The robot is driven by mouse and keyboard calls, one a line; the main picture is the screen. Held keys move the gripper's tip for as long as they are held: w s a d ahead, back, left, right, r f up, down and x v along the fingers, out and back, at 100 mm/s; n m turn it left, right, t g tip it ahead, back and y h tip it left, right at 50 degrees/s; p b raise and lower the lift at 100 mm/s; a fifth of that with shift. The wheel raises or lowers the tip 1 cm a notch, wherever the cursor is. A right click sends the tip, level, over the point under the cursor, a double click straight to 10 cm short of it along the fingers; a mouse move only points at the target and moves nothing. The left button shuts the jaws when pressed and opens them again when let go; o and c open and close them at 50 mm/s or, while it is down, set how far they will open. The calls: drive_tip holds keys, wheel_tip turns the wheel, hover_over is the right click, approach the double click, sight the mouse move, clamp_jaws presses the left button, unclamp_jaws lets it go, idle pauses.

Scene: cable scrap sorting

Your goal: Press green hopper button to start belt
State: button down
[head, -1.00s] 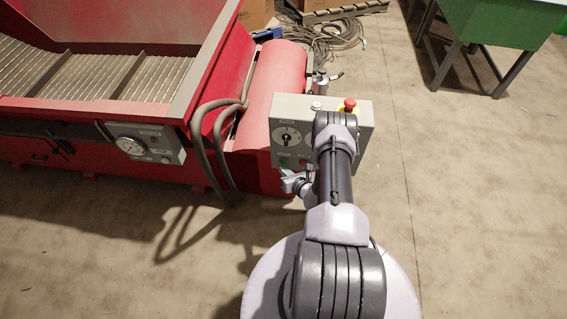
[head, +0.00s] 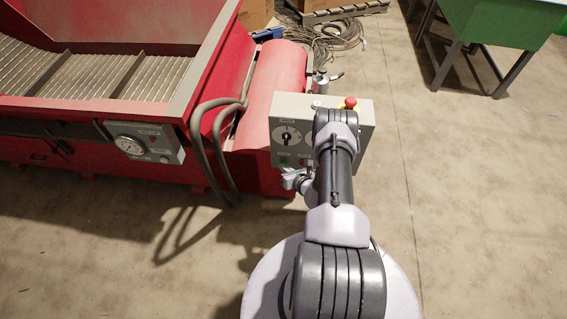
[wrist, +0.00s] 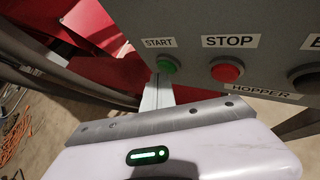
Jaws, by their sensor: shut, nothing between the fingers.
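The green START button (wrist: 168,64) is on the lower edge of the grey hopper control box, left of the red STOP button (wrist: 227,70). In the head view the green button (head: 284,161) shows small at the box's lower left. My gripper (wrist: 160,84) is shut and empty. Its narrow fingers point up at the box, with their tips just below and left of the green button. I cannot tell whether they touch it. In the head view my gripper (head: 291,173) is just below the button, partly hidden by my arm.
The grey control box (head: 291,108) carries a rotary dial and a red emergency stop (head: 350,102). The red hopper machine (head: 278,90) with bent pipes (head: 215,148) stands left of it. A green bin (head: 500,22) is at back right. The floor on the right is clear.

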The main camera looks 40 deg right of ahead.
drive_tip(key=shift+w+d, duration=0.15)
idle(0.4)
drive_tip(key=shift+s+a, duration=0.55)
drive_tip(key=shift+a, duration=0.1)
drive_tip(key=shift+s+a+p, duration=1.25)
drive_tip(key=shift+s+a, duration=0.4)
drive_tip(key=shift+a, duration=0.25)
